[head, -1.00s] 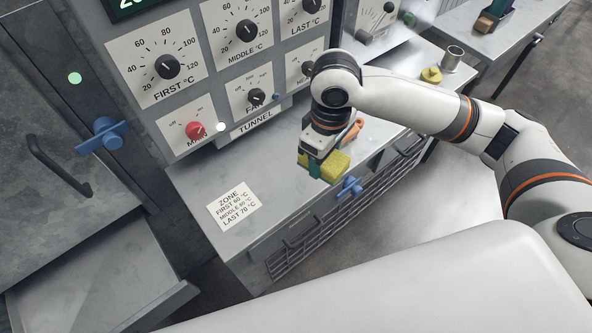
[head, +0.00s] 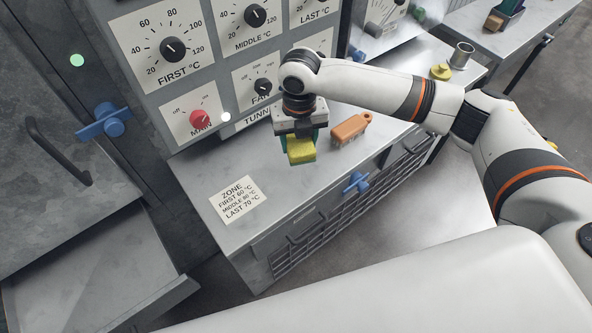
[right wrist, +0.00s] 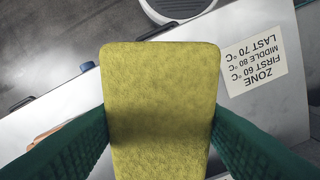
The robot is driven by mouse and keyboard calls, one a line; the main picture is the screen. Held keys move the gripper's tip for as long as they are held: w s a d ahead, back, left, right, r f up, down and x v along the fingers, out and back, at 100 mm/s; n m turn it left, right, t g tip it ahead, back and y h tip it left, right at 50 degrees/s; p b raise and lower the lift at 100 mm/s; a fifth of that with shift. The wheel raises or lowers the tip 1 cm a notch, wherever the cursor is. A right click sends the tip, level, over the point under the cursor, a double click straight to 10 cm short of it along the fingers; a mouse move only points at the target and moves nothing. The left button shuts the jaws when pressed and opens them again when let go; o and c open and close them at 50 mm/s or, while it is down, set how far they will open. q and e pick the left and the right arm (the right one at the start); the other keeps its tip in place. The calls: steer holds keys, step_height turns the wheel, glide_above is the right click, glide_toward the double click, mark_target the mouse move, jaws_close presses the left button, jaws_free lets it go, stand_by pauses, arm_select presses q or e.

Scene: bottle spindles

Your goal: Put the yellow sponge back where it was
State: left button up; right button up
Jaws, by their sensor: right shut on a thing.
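My right gripper (head: 301,146) is shut on the yellow sponge (head: 301,151) and holds it over the metal counter (head: 210,168), in front of the control panel. In the right wrist view the sponge (right wrist: 160,110) fills the middle, between two green fingers. I cannot tell exactly how high it is above the counter. My left gripper is not in view.
An orange brush (head: 351,127) lies on the counter right of the sponge. A zone label (head: 239,200) is on the counter to the left. A blue handle (head: 356,183) is at the front edge. A yellow object (head: 440,72) and metal cup (head: 463,54) stand farther right.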

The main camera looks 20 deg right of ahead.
mark_target(296, 170)
steer(key=n, duration=0.1)
steer(key=w+n, duration=0.1)
steer(key=f+n, duration=0.1)
steer(key=n, duration=0.1)
steer(key=shift+w+a, duration=0.1)
steer(key=shift+w, duration=0.15)
steer(key=shift+f+n, duration=0.2)
steer(key=shift+n, duration=0.1)
step_height(296, 170, down, 10)
steer(key=shift+r+p, duration=0.15)
steer(key=shift+p, duration=0.4)
steer(key=shift+w, duration=0.1)
steer(key=shift+f, duration=0.25)
steer(key=o, duration=1)
